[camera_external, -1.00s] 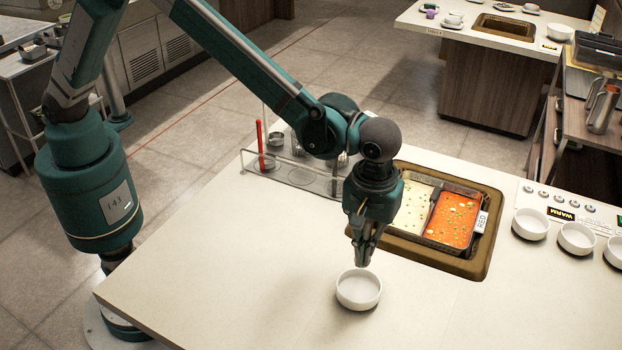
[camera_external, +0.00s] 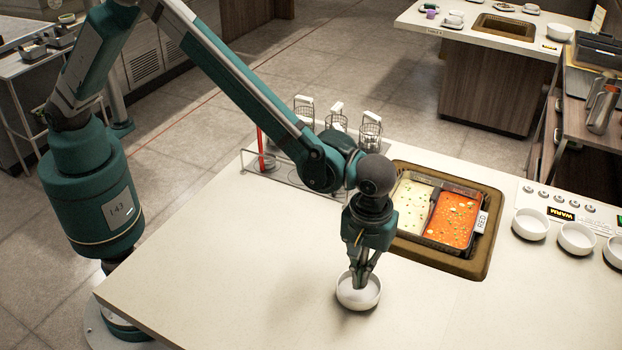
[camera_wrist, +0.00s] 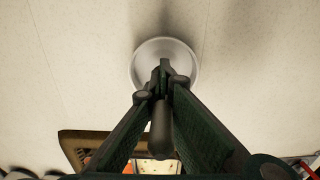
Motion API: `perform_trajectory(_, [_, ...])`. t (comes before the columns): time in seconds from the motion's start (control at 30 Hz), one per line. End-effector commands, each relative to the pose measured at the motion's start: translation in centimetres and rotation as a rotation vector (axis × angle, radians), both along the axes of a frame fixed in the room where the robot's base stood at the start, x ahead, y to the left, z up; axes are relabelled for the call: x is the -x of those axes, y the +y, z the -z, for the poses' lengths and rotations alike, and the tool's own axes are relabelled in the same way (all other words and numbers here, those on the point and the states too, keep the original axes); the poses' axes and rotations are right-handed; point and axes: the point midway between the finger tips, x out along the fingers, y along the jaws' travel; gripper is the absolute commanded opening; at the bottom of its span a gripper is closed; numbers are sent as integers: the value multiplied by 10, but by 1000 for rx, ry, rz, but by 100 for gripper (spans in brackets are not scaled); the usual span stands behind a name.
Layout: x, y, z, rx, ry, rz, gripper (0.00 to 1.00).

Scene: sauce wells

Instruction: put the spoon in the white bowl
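The white bowl (camera_external: 345,299) stands upright on the pale counter, and it also shows in the wrist view (camera_wrist: 139,62). My gripper (camera_external: 361,283) points straight down with its fingertips at or just inside the bowl's opening. In the wrist view my gripper's fingertips (camera_wrist: 161,72) lie close together over the bowl. The bowl's inside is partly hidden by the fingers.
A red upright handle (camera_external: 261,148) and several wire baskets (camera_external: 337,118) stand in the rack at the back. A sunken well (camera_external: 489,258) holds a cream and a red sauce pan. More white bowls (camera_external: 530,224) are at the right. The counter's left and front are clear.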

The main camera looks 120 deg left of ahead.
Motion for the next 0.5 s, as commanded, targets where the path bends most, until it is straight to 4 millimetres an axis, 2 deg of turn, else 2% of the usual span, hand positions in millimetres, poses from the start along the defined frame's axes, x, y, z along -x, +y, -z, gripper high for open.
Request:
perform_trajectory(0.2, [0, 0, 19, 0, 0, 0, 0])
perform_trajectory(0.5, [0, 0, 35, 0, 0, 0, 0])
